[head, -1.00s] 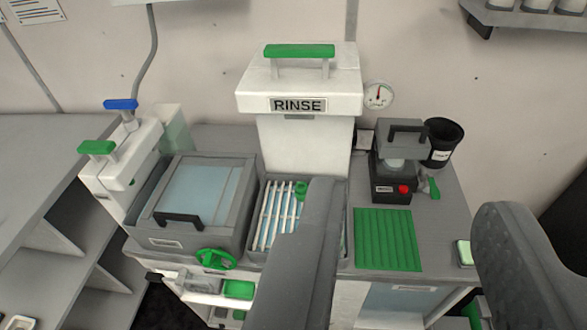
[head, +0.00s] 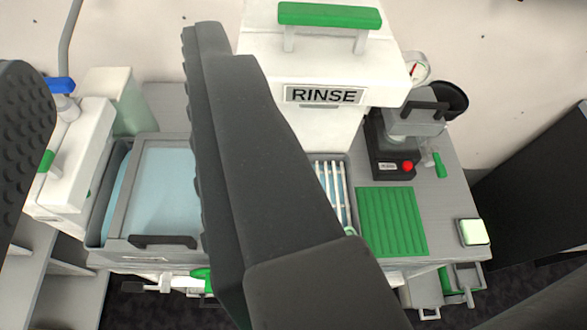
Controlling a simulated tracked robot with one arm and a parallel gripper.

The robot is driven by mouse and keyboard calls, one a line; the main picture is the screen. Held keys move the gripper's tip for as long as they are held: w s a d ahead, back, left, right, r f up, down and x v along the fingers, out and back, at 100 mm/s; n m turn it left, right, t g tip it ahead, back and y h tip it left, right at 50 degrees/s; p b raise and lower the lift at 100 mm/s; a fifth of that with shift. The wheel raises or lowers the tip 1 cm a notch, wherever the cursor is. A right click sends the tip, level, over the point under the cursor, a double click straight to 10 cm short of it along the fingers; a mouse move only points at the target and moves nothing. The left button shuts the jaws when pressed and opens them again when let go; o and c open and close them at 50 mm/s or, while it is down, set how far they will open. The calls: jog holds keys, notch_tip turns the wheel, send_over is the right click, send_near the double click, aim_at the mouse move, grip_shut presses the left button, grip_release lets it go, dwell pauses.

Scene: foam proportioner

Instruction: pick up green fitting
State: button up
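My gripper (head: 118,50) is open and empty, with one dark finger at the left edge and the other crossing the middle of the head view. The second finger covers most of the white-barred rack (head: 333,190) in its tray in front of the rinse unit. I cannot make out the green fitting for certain; the part of the rack where a small green piece showed earlier is behind this finger. A small pale green bit (head: 350,231) shows at the finger's right edge, too little to identify.
The white rinse unit (head: 325,75) with a green handle stands at the back. A lidded grey bath (head: 165,195) is left, a green ribbed mat (head: 391,221) right. A dark device with a red button (head: 407,167) and black cup (head: 450,98) stand behind the mat.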

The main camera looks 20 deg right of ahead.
jog(key=o, duration=0.3)
jog(key=shift+o, duration=0.3)
jog(key=w+a+f+g+b, duration=0.1)
jog(key=w+a+f, duration=0.1)
jog(key=w+f, duration=0.4)
notch_tip(320, 180, down, 4)
jog(key=shift+f+m+h+b, duration=0.15)
jog(key=shift+m+h+b, duration=0.15)
jog(key=shift+b, duration=0.1)
jog(key=w+d+f+m+g+h+b, duration=0.1)
jog(key=w+f, duration=0.2)
jog(key=f, duration=0.5)
jog(key=w+d+f+m+b, duration=0.1)
jog(key=w+d+f, duration=0.15)
jog(key=f, duration=0.45)
jog(key=d+f+m+g+h+b, duration=0.1)
jog(key=d+f+h, duration=0.1)
jog(key=d+f, duration=0.5)
jog(key=d+f+m+g+h+b, duration=0.1)
jog(key=d+f+m+h+b, duration=0.15)
jog(key=f, duration=0.85)
jog(key=shift+n, duration=0.35)
jog(key=x, duration=0.8)
jog(key=shift+s+d+f, duration=0.1)
jog(key=shift+d+f, duration=0.05)
jog(key=shift+f, duration=0.05)
jog(key=shift+b+x, duration=1.2)
jog(key=shift+x, duration=1.85)
